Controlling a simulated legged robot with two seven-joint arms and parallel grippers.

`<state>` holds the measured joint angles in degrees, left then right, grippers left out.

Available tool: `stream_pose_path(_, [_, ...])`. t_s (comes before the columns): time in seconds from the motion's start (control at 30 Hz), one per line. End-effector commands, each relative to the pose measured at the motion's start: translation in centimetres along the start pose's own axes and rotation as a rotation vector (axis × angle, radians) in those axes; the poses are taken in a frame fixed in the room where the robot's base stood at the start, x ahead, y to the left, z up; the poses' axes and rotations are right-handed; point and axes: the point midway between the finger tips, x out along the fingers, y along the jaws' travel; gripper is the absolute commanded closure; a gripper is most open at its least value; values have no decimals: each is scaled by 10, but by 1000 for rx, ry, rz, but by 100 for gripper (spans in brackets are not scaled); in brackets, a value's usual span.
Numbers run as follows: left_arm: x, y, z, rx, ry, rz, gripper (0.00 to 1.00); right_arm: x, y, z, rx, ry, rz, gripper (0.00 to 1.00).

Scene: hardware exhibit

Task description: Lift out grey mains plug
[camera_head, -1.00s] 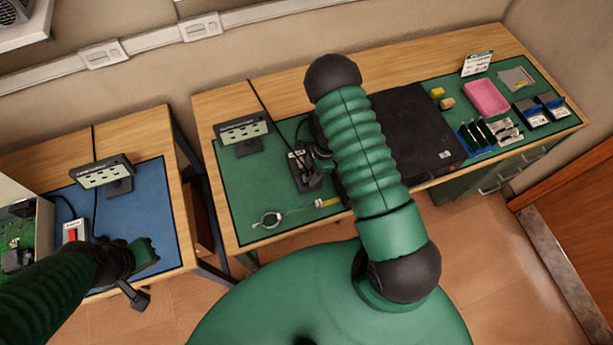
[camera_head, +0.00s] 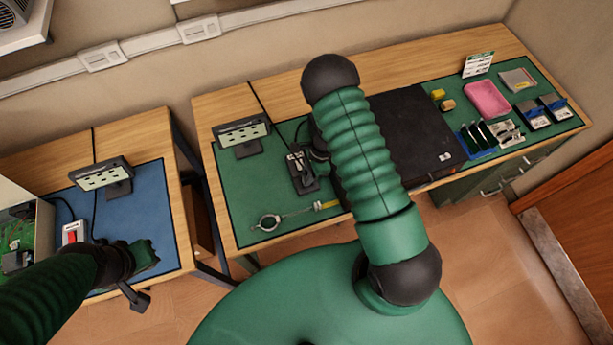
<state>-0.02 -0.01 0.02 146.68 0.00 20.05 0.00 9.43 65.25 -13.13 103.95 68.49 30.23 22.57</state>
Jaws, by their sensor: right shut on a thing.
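A small black socket block (camera_head: 304,183) lies on the green mat, with its cable running back. My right gripper (camera_head: 313,160) is at the block's right side, partly hidden by my own green arm. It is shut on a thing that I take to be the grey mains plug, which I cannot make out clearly. Whether the plug is still seated in the block is hidden. My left gripper (camera_head: 143,275) is over the front edge of the blue mat, away from the block; its jaws are unclear.
A ring-ended tool (camera_head: 270,221) lies in front of the block. A socket panel on a stand (camera_head: 241,132) is behind left. A red-switched box (camera_head: 73,232) is near my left arm.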

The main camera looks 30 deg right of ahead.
Motion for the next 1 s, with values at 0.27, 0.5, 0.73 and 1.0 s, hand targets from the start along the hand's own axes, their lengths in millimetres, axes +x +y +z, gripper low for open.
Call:
stream_pose_path(0.27, [12, 0, 3, -1, 0, 0, 100, -33, -2, 4, 2, 11, -10, 100])
stream_pose_path(0.5, [37, 0, 9, -1, 0, 0, 100, -31, 57, 4, 8, 9, -5, 100])
stream_pose_path(0.73, [73, 0, 17, -1, 0, 0, 100, -34, 123, 6, 8, 9, -8, 100])
stream_pose_path(1.0, [79, 0, 18, -1, 0, 0, 100, -43, 158, 10, 3, 10, -4, 100])
